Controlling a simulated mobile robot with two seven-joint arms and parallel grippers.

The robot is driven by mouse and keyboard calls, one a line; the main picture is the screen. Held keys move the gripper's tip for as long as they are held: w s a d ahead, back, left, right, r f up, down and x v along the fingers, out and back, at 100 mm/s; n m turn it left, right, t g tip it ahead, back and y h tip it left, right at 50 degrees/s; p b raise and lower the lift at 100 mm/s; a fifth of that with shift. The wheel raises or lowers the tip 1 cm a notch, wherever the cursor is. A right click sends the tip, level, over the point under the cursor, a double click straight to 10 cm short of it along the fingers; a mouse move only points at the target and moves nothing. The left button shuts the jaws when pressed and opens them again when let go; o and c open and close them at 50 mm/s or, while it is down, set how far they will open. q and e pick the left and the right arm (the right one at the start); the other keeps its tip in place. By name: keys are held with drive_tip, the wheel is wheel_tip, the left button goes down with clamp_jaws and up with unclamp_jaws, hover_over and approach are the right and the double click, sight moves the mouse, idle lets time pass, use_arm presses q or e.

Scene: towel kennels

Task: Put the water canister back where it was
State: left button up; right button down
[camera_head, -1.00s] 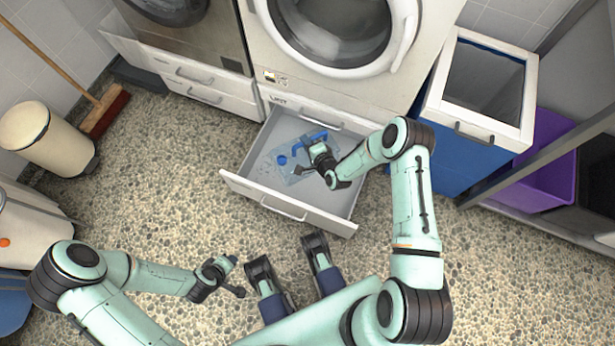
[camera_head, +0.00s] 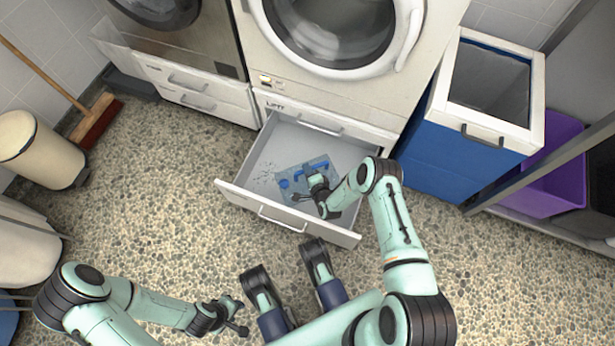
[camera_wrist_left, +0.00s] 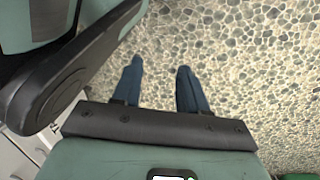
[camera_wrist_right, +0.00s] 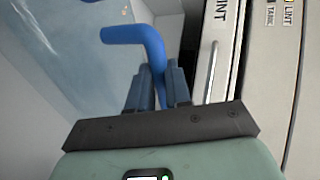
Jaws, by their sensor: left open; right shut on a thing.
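The water canister (camera_head: 301,172) is clear, with a blue handle and blue cap. It is within the open white drawer (camera_head: 262,205) under the middle machine, near the drawer's front. My right gripper (camera_head: 318,183) is over it and shut on the blue handle. In the right wrist view the blue handle (camera_wrist_right: 140,36) runs between the fingers (camera_wrist_right: 160,80), and the clear body (camera_wrist_right: 65,65) lies to the left. Whether the canister touches the drawer floor I cannot tell. My left gripper (camera_head: 238,316) is open and empty above the floor; the left wrist view shows its parted fingers (camera_wrist_left: 160,80).
A blue and white bin (camera_head: 445,150) stands right of the drawer, with a purple tub (camera_head: 550,165) beyond. A cream bin (camera_head: 40,150) and a broom (camera_head: 97,120) stand at left. Another drawer (camera_head: 205,95) is at the left machine. The speckled floor (camera_head: 150,220) is clear in front.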

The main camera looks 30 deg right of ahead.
wheel_tip(320, 180, down, 4)
drive_tip(key=shift+w+f+b, duration=0.1)
drive_tip(key=shift+b, duration=0.75)
use_arm(q)
drive_tip(key=s, duration=0.1)
drive_tip(key=s+f+g, duration=0.1)
drive_tip(key=s, duration=0.1)
drive_tip(key=shift+s+a+f, duration=0.2)
drive_tip(key=shift+s+f, duration=0.05)
drive_tip(key=shift+f, duration=0.05)
use_arm(e)
drive_tip(key=c, duration=1.1)
unclamp_jaws()
drive_tip(key=shift+f, duration=0.15)
drive_tip(key=shift+o, duration=0.2)
use_arm(q)
drive_tip(key=w+d+r+t+p, duration=0.1)
drive_tip(key=w+r+t+p, duration=0.2)
drive_tip(key=w, duration=0.7)
wheel_tip(320, 180, up, 4)
drive_tip(key=shift+d+f+t+p, duration=0.15)
drive_tip(key=shift+t+p, duration=0.15)
drive_tip(key=shift+p, duration=0.85)
use_arm(e)
drive_tip(key=d+v, duration=0.1)
drive_tip(key=v, duration=1.1)
drive_tip(key=shift+a, duration=0.45)
drive_tip(key=shift+r, duration=0.25)
